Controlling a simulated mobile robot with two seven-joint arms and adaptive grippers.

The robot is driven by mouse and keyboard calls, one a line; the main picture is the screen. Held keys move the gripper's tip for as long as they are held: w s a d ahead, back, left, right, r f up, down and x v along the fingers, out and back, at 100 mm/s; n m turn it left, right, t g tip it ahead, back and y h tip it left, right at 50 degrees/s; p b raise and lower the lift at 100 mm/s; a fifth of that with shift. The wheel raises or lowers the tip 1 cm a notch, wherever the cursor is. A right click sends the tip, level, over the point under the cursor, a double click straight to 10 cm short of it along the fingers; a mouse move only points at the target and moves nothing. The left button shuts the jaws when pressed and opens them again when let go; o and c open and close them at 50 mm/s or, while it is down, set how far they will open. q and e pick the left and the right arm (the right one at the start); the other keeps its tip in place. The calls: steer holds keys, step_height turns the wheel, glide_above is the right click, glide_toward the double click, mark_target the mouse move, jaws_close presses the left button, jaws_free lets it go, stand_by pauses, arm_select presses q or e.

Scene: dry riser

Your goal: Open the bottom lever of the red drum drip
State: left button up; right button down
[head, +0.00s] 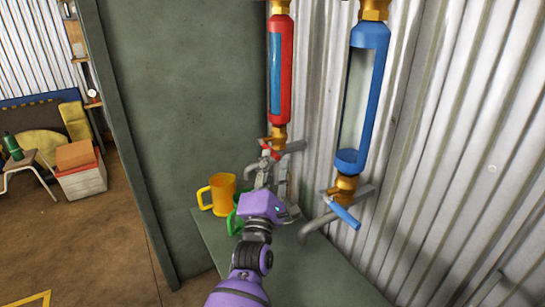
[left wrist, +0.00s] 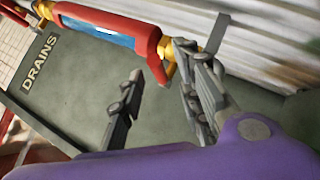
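The red drum drip (head: 281,70) is a red tube with a blue window, mounted upright against the corrugated wall. Below it are a brass fitting (head: 279,133), a grey spout and a small red lever (head: 267,149). My left gripper (head: 272,168) is just below the lever, its fingers pointing up at it. In the left wrist view, the red drum (left wrist: 145,38) and its brass fitting (left wrist: 167,58) lie beyond the fingertips (left wrist: 160,65). The fingers are apart, with nothing seen held. My right gripper is out of view.
A blue drum drip (head: 368,90) with a blue lever (head: 342,214) hangs to the right. An orange mug (head: 220,194) and a partly hidden green mug (head: 234,222) stand on the green shelf (head: 325,275) below. A green panel (head: 180,110) rises at the left.

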mark_target(273, 152)
arm_select(q)
steer(key=shift+x, duration=1.95)
steer(key=shift+r, duration=0.15)
jaws_close()
